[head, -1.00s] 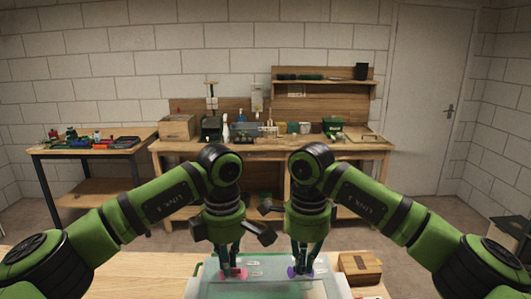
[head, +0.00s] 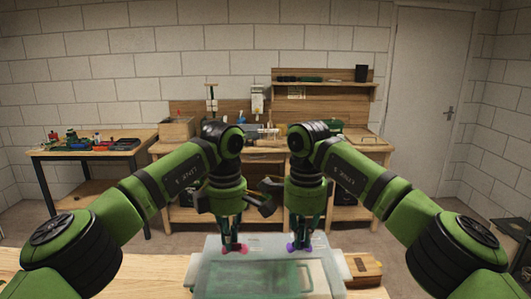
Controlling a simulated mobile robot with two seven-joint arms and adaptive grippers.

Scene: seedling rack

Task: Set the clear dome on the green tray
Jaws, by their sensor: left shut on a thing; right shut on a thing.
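The clear dome (head: 216,276) is a see-through, box-like cover at the front middle of the table in the head view. My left gripper (head: 233,248) is shut on its upper left part, at a pink spot. My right gripper (head: 298,247) is shut on its upper right part, at a purple spot. The green tray (head: 303,276) shows as a green outline through and beside the dome, low in the view. The dome appears held above it, but the gap between them is hard to tell. The bottom of the view cuts off the near side.
A wooden box (head: 362,268) stands close on the right of the dome. The wooden table (head: 150,272) is bare to the left. A workbench (head: 265,147) with tools and a side table (head: 85,152) stand against the far wall.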

